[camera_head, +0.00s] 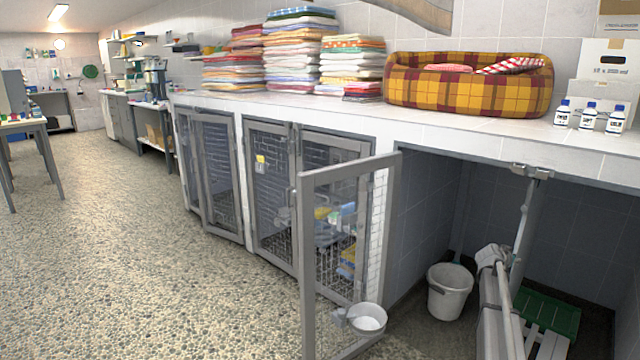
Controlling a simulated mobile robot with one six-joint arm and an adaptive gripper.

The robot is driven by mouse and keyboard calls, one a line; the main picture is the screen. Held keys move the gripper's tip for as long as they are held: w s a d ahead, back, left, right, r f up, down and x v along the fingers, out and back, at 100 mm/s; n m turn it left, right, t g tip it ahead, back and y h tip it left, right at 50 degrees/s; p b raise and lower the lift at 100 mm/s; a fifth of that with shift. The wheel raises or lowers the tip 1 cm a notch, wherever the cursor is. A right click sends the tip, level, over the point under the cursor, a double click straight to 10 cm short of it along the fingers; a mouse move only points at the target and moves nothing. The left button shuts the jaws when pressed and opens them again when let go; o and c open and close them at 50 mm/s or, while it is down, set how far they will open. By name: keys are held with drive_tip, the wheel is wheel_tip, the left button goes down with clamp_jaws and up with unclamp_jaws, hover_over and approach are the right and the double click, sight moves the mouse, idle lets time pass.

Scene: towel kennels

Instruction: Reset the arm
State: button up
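No task object other than the arm is named.
An open mesh door (307,260) with a metal bowl (367,320) juts out over the floor. The counter (350,115) carries towel stacks, a plaid pet bed (468,88) and bottles. Floor at left (150,270) is clear.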

drive_tip(key=shift+r+p, duration=0.6)
drive_tip(key=shift+r, duration=0.2)
drive_tip(key=shift+r, duration=0.15)
drive_tip(key=shift+r+p, duration=0.35)
drive_tip(key=shift+p, duration=0.1)
